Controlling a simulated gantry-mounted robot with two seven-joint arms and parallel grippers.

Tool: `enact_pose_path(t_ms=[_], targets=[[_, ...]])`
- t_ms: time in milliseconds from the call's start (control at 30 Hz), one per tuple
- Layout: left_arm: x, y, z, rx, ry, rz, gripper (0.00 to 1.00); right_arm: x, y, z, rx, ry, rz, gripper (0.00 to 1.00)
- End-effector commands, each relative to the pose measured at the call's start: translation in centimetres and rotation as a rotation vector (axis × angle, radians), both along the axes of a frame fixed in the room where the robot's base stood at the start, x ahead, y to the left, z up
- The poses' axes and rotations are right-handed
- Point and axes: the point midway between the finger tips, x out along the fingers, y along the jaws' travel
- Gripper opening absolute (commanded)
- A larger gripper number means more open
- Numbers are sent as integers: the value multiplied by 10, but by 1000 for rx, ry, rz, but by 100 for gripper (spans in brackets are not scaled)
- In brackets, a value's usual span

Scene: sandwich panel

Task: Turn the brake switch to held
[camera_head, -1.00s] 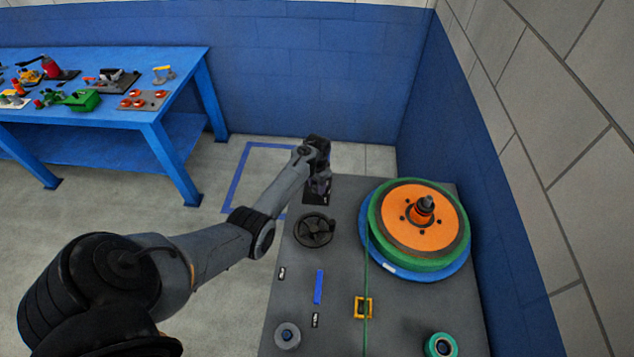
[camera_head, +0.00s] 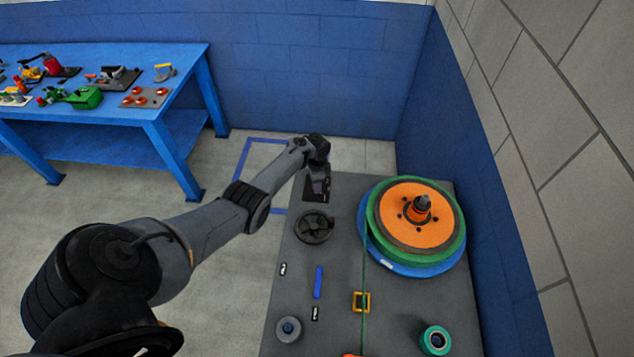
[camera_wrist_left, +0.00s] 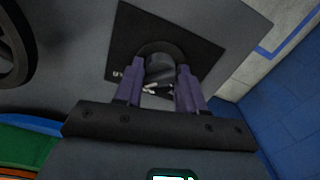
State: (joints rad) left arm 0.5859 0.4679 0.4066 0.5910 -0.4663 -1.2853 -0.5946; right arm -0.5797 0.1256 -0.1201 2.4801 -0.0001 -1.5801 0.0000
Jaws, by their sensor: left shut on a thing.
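The brake switch (camera_wrist_left: 160,68) shows in the left wrist view as a dark round knob on a black square plate (camera_wrist_left: 205,50). Small pale markings lie beside it on the plate, too small to read. My left gripper (camera_wrist_left: 160,75) has its two purple fingers on either side of the knob and is shut on it. In the head view my left gripper (camera_head: 317,185) is at the far left corner of the grey panel (camera_head: 400,300), over the black plate. The knob is hidden there by my gripper. My right gripper is not in view.
A black handwheel (camera_head: 314,226) is just in front of the switch. A large orange, green and blue reel (camera_head: 440,225) stands at the right, with a green line running forward through a yellow guide (camera_head: 367,302). A blue table (camera_head: 130,112) with several tools stands at far left.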

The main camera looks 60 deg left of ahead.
Motion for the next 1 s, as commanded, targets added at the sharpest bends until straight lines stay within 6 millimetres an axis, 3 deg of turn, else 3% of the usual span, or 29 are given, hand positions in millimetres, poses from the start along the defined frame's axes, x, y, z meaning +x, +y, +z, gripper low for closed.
enact_pose_path(t_ms=[467, 500, 633, 1000], targets=[[0, 0, -1, 0, 0, -14, 9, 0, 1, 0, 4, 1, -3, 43], [0, 0, -1, 0, 0, -14, 44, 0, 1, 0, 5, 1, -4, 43], [0, 0, -1, 0, 0, -14, 64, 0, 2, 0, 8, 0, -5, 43], [0, 0, 4, 0, 0, -13, 64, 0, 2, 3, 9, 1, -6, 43]])
